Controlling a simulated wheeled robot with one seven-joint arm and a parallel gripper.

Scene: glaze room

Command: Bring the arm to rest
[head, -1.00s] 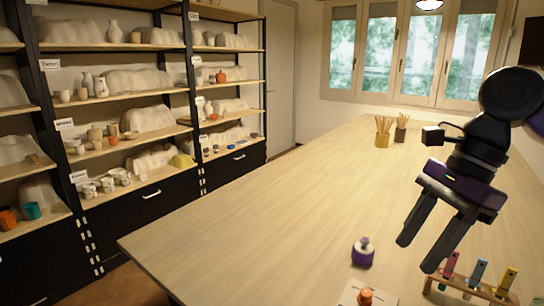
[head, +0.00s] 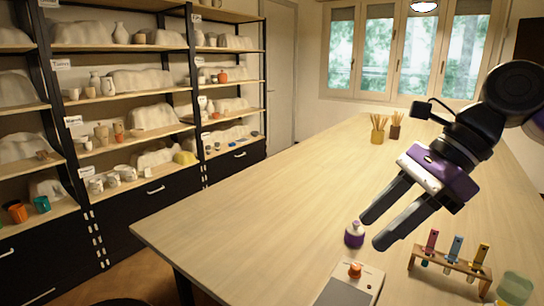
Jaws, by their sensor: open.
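My gripper (head: 370,233) is in the head view, over the right side of the long wooden table (head: 270,200). Its two dark fingers are apart, with nothing between them. They point down and to the left. In the picture the fingertips are just right of a small purple bottle (head: 354,237) with a pale top. I cannot tell how high the fingers are above the table.
A wooden rack (head: 445,262) with red, blue and yellow items stands at front right, beside a greenish clear container (head: 515,288). A device with an orange knob (head: 355,271) lies at the front. Two brush holders (head: 377,136) stand farther back. The table's middle is clear. Shelves (head: 120,90) line the left.

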